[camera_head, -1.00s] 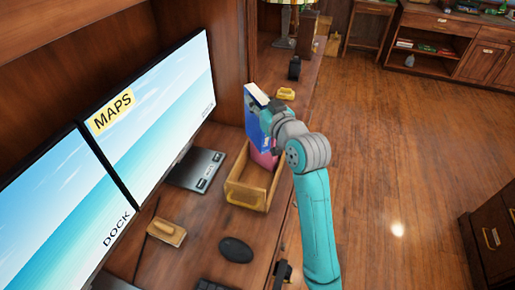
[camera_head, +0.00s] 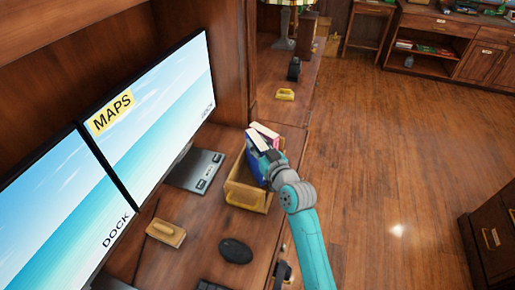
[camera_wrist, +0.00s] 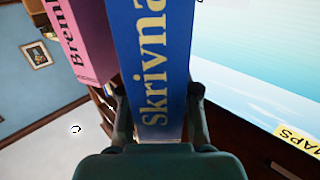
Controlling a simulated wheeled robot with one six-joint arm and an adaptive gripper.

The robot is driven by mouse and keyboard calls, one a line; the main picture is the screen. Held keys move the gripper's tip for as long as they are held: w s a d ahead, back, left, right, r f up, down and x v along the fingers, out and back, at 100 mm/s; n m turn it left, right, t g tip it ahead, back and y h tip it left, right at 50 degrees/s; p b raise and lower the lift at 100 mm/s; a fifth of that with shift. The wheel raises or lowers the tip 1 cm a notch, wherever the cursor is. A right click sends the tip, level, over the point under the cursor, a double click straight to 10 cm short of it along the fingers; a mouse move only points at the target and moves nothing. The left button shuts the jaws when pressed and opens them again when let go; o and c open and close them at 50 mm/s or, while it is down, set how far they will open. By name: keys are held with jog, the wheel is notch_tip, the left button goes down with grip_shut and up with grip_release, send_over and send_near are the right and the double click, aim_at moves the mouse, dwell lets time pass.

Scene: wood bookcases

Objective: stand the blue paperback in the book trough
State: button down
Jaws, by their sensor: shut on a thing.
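The blue paperback (camera_head: 254,163) is upright in the head view, with its pale page edge uppermost. Its lower part is down within the wooden book trough (camera_head: 246,197); whether it touches the trough floor is hidden. My gripper (camera_head: 272,163) is shut on it from the floor side. In the wrist view the blue paperback (camera_wrist: 150,60) fills the middle, lettered "skrivna", with a finger of my gripper (camera_wrist: 158,105) on each side. A pink book (camera_head: 267,131) stands behind it at the trough's far end. The pink book also shows beside it in the wrist view (camera_wrist: 86,40).
A mouse (camera_head: 236,250) and a wooden block with a handle (camera_head: 166,232) lie nearer. A yellow object (camera_head: 285,95) lies beyond. The floor at right is open.

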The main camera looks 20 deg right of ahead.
jog(key=shift+f, duration=1)
jog(key=c, duration=0.8)
grip_release()
jog(key=shift+c, duration=0.2)
jog(key=s+d, duration=0.2)
jog(key=s, duration=1)
jog(key=shift+r, duration=0.4)
